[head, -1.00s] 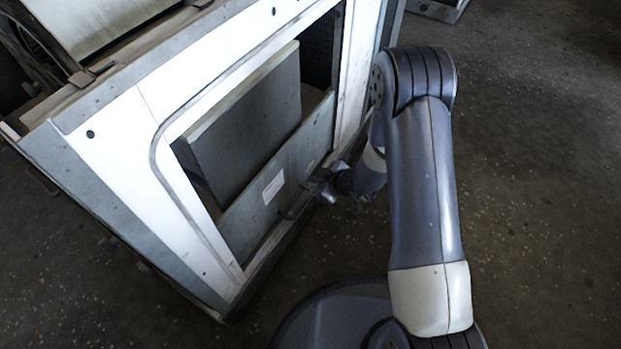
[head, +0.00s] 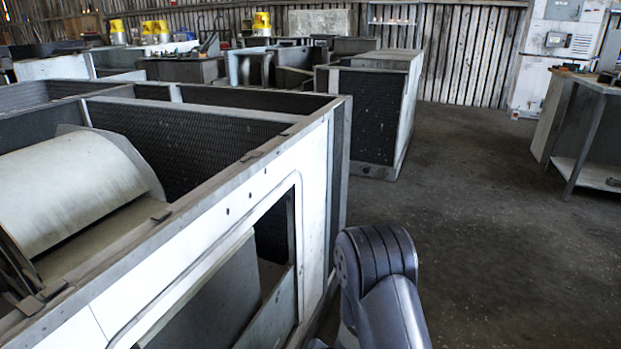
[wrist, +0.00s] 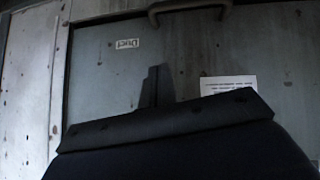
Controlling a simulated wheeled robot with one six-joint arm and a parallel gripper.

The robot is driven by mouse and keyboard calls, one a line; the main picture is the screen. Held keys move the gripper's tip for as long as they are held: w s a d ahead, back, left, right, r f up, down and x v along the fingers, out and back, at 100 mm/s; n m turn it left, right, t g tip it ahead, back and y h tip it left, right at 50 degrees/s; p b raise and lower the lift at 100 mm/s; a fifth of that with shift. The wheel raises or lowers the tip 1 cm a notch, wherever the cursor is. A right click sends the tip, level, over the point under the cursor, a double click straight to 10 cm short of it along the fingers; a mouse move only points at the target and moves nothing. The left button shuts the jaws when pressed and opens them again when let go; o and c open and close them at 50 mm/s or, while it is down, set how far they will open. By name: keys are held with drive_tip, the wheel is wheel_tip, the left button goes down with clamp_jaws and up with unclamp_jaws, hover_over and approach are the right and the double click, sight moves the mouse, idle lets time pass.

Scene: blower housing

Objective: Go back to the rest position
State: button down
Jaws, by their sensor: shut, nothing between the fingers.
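My gripper (wrist: 157,75) shows in the wrist view as a dark shape, its narrow fingers pressed together with nothing between them. It faces a grey metal panel (wrist: 110,75) with a bar handle (wrist: 190,8) at the top edge of the view. A gap to the panel seems present, but its size is hard to judge. In the head view only a dark grey upper part of my arm shows at the bottom, beside the blower housing (head: 313,195); the gripper is out of that view.
The housing's front opening (head: 275,240) lies left of my arm. A curved metal drum (head: 75,190) sits inside the housing. Another housing (head: 365,115) stands farther back. A workbench (head: 585,130) is at the right. The floor (head: 490,230) between is clear.

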drive_tip(key=b+x, duration=0.1)
drive_tip(key=x, duration=0.2)
drive_tip(key=b+x, duration=0.1)
drive_tip(key=x, duration=0.2)
drive_tip(key=d+f+b+x, duration=0.1)
drive_tip(key=b+x, duration=0.1)
drive_tip(key=x, duration=0.1)
drive_tip(key=shift+s+f, duration=0.1)
drive_tip(key=shift+f, duration=0.15)
drive_tip(key=shift+f+b, duration=0.45)
drive_tip(key=shift+f, duration=0.3)
